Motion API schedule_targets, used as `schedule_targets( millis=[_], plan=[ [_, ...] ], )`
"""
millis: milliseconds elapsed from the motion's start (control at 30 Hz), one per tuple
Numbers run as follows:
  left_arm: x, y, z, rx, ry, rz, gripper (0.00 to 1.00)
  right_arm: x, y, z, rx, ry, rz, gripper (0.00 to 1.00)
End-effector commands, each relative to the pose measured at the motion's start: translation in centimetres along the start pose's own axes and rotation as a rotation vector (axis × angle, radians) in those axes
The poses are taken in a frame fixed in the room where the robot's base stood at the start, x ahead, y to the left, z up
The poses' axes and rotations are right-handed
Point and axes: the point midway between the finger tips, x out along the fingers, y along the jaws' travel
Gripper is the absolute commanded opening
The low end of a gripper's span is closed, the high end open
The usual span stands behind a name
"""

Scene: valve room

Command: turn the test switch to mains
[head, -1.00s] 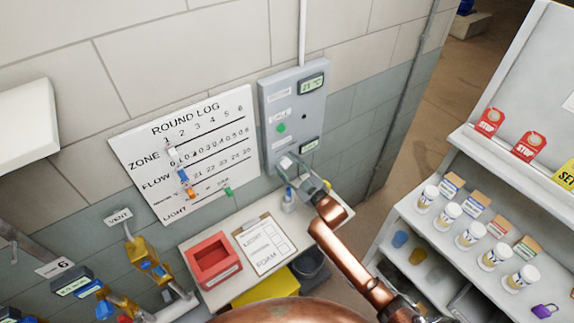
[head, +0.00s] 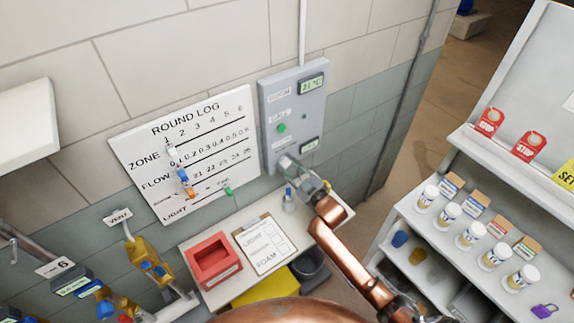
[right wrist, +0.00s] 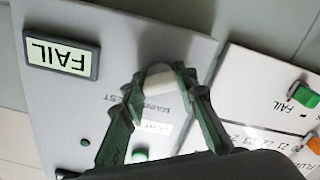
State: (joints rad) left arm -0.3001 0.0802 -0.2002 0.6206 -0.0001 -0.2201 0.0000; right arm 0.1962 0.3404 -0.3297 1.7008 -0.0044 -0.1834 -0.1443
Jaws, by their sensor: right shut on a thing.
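The grey wall panel (head: 291,112) carries the test switch, a pale knob low on its face, with the gripper over most of it in the head view. In the right wrist view the switch (right wrist: 159,81) shows as a white knob between my fingertips, beside printed labels that are partly hidden. My right gripper (head: 291,164) is shut on the switch; its fingertips also show in the right wrist view (right wrist: 164,84). A lit display (right wrist: 60,56) on the panel reads FAIL. I cannot read which way the switch points. My left gripper is not in view.
The round log board (head: 190,150) hangs left of the panel. Below are a red tray (head: 213,260), a clipboard (head: 264,246) and a small bottle (head: 289,201). A shelf with several white jars (head: 447,211) stands at right. Valves (head: 150,265) are at lower left.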

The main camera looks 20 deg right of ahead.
Motion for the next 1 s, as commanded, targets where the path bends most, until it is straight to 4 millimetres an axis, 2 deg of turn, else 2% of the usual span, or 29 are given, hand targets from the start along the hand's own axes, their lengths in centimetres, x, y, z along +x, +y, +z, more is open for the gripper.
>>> schedule_targets(
  millis=[367,1000],
  plan=[
    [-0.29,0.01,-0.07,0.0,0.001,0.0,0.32,-0.01,-0.04,0.04,-0.144,-0.002,-0.002,0.03],
    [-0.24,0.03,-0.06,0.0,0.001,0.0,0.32,-0.01,-0.13,0.17,-0.726,-0.001,-0.003,0.03]
  ],
)
